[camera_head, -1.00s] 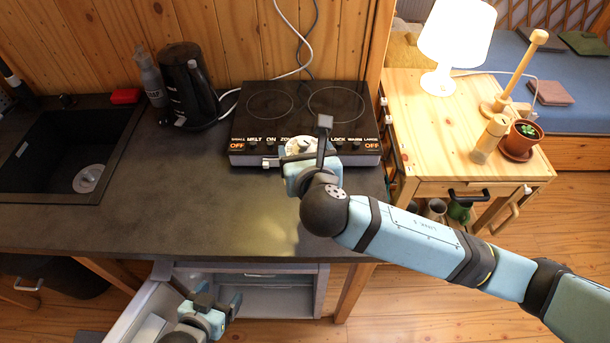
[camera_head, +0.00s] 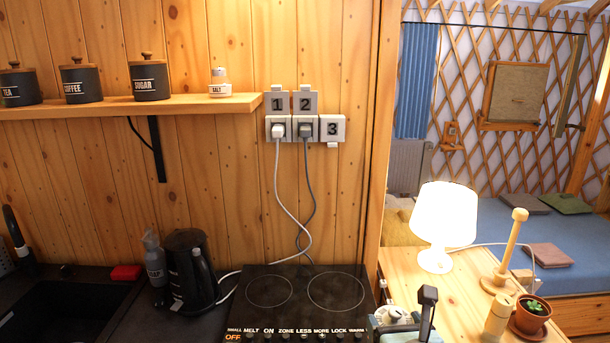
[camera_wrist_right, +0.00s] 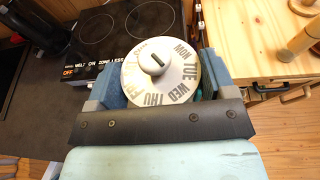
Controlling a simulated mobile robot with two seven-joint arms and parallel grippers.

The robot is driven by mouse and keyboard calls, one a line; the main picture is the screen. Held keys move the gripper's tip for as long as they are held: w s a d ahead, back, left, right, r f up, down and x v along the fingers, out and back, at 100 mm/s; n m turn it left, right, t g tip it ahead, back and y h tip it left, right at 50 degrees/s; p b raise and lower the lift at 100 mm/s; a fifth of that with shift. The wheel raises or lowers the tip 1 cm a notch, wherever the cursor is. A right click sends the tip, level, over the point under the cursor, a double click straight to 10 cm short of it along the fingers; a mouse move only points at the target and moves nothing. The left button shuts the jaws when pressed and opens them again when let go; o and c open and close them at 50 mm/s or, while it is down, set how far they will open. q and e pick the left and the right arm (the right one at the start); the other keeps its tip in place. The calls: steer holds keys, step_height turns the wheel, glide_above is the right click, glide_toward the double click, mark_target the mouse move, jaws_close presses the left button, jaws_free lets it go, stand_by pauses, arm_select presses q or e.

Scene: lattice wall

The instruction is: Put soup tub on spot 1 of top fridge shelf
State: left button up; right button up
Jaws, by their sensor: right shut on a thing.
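The soup tub (camera_wrist_right: 160,75) shows in the right wrist view as a round white lid with a centre knob and dark day names around it. My right gripper (camera_wrist_right: 158,86) is shut on it, with a blue-grey finger on either side. In the head view the tub (camera_head: 394,314) and my right gripper (camera_head: 400,326) show at the bottom edge, beside the hob's right front corner and partly cut off. The tub's lower body is hidden. My left gripper, the fridge and its top shelf are outside the views.
The black hob (camera_head: 300,290) lies left of the held tub. A kettle (camera_head: 190,270) stands further left. A wooden side table (camera_head: 445,290) on the right bears a lit lamp (camera_head: 443,220), a wooden stand and a potted plant (camera_head: 530,312). Numbered sockets (camera_head: 305,122) hang above.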

steer(key=s+d, duration=0.1)
steer(key=d, duration=0.7)
steer(key=s+f, duration=0.4)
steer(key=f, duration=0.2)
steer(key=shift+s+m+h+p, duration=0.3)
steer(key=shift+s+h, duration=0.1)
steer(key=shift+a+f, duration=0.1)
